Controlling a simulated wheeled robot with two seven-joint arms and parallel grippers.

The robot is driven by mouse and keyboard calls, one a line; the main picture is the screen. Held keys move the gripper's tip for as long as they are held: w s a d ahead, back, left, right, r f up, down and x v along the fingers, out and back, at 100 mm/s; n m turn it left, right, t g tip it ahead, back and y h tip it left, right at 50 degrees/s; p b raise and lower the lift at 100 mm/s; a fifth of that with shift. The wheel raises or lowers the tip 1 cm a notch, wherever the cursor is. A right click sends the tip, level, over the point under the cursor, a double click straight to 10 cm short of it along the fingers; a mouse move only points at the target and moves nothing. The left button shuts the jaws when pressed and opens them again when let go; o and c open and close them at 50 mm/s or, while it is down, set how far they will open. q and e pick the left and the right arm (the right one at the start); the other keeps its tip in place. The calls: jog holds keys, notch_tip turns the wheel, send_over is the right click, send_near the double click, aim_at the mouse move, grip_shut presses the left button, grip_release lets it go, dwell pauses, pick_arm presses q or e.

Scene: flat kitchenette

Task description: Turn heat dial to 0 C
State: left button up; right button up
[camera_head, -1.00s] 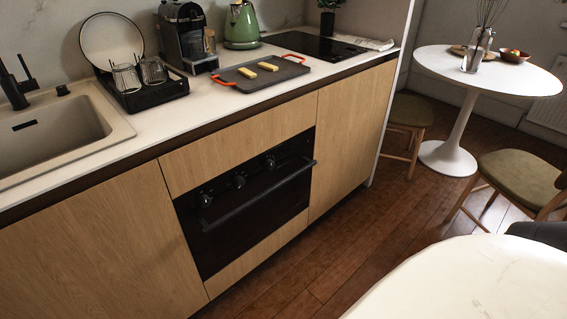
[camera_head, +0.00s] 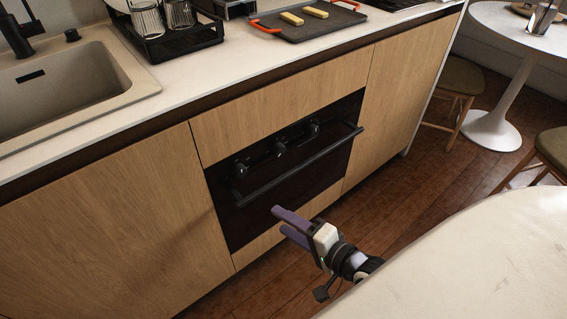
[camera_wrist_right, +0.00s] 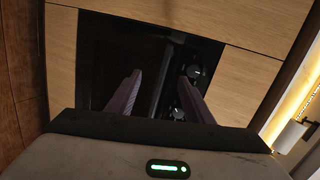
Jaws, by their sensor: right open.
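The black oven (camera_head: 230,223) is set into the wooden cabinet front, with its door shut. Three dark dials sit in a row along its upper panel: a left dial (camera_head: 240,170), a middle dial (camera_head: 279,149) and a right dial (camera_head: 312,130). Which one is the heat dial, and their settings, I cannot read. My right gripper (camera_head: 280,219) is open and empty, in front of the oven's lower part and apart from the dials. In the right wrist view, its purple fingers (camera_wrist_right: 160,78) point at the oven, with a dial (camera_wrist_right: 195,72) beyond the right finger. My left gripper is not in view.
A long oven handle (camera_head: 300,165) juts out just below the dials. A white rounded table (camera_head: 480,265) fills the lower right, close to my right arm. The wooden floor (camera_head: 400,195) between table and cabinets is clear. The counter above holds a tray (camera_head: 320,30).

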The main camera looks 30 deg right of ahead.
aim_at(281, 152)
jog(key=w+d+r+m+t+h+b, duration=0.1)
jog(key=w+d+r+m+t, duration=0.15)
jog(key=d+m, duration=0.3)
jog(key=w+d+r+m+t+h+b, duration=0.1)
jog(key=w+d+r+m+b, duration=0.15)
jog(key=d+m, duration=0.3)
jog(key=shift+m+h, duration=0.4)
jog(key=shift+m, duration=0.1)
jog(key=w, duration=0.7)
jog(key=w+a, duration=0.1)
jog(key=w, duration=0.3)
jog(key=shift+f, duration=0.35)
jog(key=shift+s, duration=0.1)
jog(key=c, duration=1)
jog(key=shift+c, duration=0.2)
